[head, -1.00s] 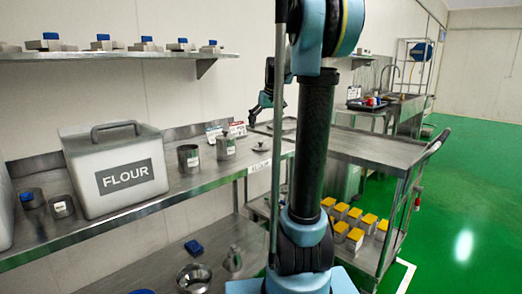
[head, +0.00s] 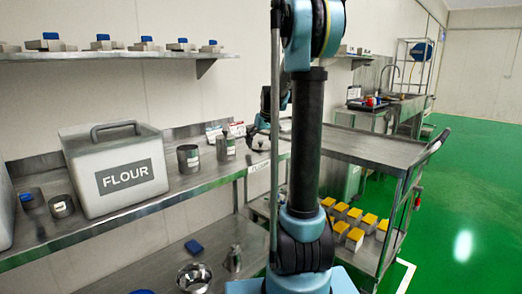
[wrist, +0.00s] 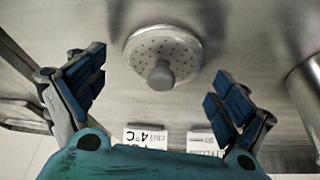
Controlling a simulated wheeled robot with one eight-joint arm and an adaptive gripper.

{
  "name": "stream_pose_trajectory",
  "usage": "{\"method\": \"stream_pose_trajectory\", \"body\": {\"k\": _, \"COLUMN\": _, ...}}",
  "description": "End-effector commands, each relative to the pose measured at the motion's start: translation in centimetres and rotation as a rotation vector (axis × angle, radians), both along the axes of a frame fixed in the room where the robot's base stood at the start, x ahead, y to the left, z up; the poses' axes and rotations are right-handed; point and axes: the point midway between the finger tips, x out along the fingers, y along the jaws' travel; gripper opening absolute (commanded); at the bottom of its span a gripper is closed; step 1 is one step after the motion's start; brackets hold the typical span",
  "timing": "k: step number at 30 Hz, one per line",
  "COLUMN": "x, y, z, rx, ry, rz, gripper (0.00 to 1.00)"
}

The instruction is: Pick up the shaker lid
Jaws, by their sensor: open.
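The shaker lid (wrist: 150,45) is a round, pale metal disc with small holes and a rounded knob (wrist: 161,75) in its middle. It lies on the steel surface in the upper middle of the wrist view. My gripper (wrist: 158,92) is open, with one blue-padded finger on each side of the picture and the knob between and slightly beyond them. Nothing is held. In the head view my gripper (head: 257,132) is low over the right end of the steel counter, and the lid is hard to make out there.
Small label cards (wrist: 146,137) stand close to the gripper. A metal cylinder (wrist: 306,95) is at the right of the wrist view. In the head view, metal canisters (head: 188,158) and a white flour bin (head: 122,170) stand further left on the counter (head: 150,203).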

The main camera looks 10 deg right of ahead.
Motion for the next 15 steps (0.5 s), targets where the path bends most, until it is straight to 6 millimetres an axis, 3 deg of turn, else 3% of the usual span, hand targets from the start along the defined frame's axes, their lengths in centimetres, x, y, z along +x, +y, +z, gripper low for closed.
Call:
{"method": "stream_pose_trajectory", "body": {"k": 7, "x": 0.05, "y": 0.02, "z": -0.11, "rx": 0.0, "ry": 0.0, "rz": 0.0, "gripper": 0.93}}
{"method": "stream_pose_trajectory", "body": {"k": 13, "x": 0.05, "y": 0.02, "z": -0.1, "rx": 0.0, "ry": 0.0, "rz": 0.0, "gripper": 0.49}}
{"method": "stream_pose_trajectory", "body": {"k": 15, "x": 0.06, "y": 0.01, "z": -0.08, "rx": 0.0, "ry": 0.0, "rz": 0.0, "gripper": 0.48}}
